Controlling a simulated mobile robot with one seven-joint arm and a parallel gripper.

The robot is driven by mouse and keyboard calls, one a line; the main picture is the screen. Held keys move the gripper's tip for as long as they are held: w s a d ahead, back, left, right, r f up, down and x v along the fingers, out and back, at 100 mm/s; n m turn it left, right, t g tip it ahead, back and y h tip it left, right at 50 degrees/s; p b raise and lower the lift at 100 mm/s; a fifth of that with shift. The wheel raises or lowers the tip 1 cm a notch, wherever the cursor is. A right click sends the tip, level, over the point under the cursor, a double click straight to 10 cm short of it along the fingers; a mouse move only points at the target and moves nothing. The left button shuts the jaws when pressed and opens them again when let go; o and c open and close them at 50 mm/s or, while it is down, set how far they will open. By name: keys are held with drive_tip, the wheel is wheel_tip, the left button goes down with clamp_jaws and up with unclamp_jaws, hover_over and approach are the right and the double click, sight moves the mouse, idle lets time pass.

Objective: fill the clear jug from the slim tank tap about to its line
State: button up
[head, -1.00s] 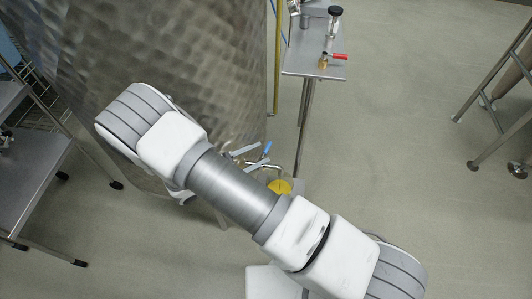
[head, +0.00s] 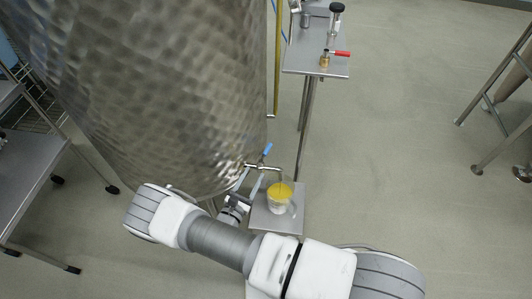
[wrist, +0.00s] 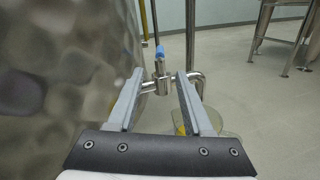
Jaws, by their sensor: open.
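The slim tank (head: 170,90) is a tall dimpled steel vessel in the head view. Its tap (head: 255,166) has a blue-tipped lever (head: 266,150) and a spout bent down over the clear jug (head: 279,206). The jug stands on a small steel shelf and holds yellow liquid; a thin yellow line shows under the spout. Its fill line cannot be made out. My gripper (head: 249,182) is open and empty, just in front of the tap. In the wrist view the tap (wrist: 161,85) and upright lever (wrist: 160,52) appear between my fingertips (wrist: 160,76); the jug (wrist: 216,142) is partly hidden behind the right finger.
The shelf (head: 262,222) under the jug is small, with my arm close in front. A steel side table (head: 316,66) at the back holds a red-handled valve (head: 341,53) and a black-knobbed fitting (head: 335,10). A steel table (head: 35,185) stands left.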

sight(266, 151)
drive_tip(key=b+x, duration=0.2)
drive_tip(key=x, duration=0.9)
drive_tip(key=shift+w+d, duration=0.1)
drive_tip(key=shift+w, duration=0.1)
clamp_jaws()
idle(0.9)
